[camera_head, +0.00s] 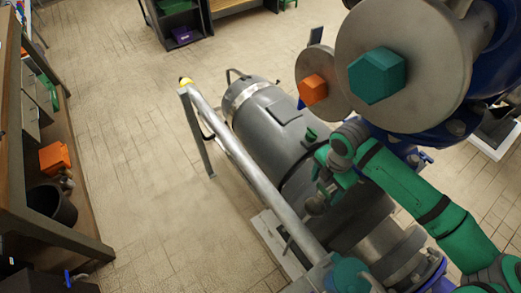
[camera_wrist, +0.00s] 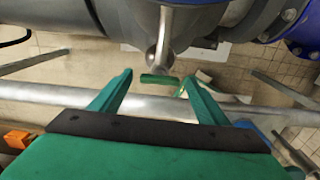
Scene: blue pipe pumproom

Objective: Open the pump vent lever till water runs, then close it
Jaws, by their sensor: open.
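In the wrist view, a small green lever handle (camera_wrist: 160,80) lies crosswise below a shiny metal valve fitting (camera_wrist: 160,48) on the pump's side. My gripper (camera_wrist: 157,86) is open, with one green finger left of the handle and the other right of it. The handle appears between the fingertips, and I see no clear contact. In the head view, the grey pump (camera_head: 270,115) lies in the middle, and my green arm reaches over its near right part. No running water shows in either view.
A long grey pipe or rail (camera_head: 240,155) runs along the pump's left side on a post. Large blue flanged piping (camera_head: 420,60) with teal and orange hexagonal ends stands at upper right. A workbench (camera_head: 50,230) lines the left. The tiled floor (camera_head: 130,150) between is clear.

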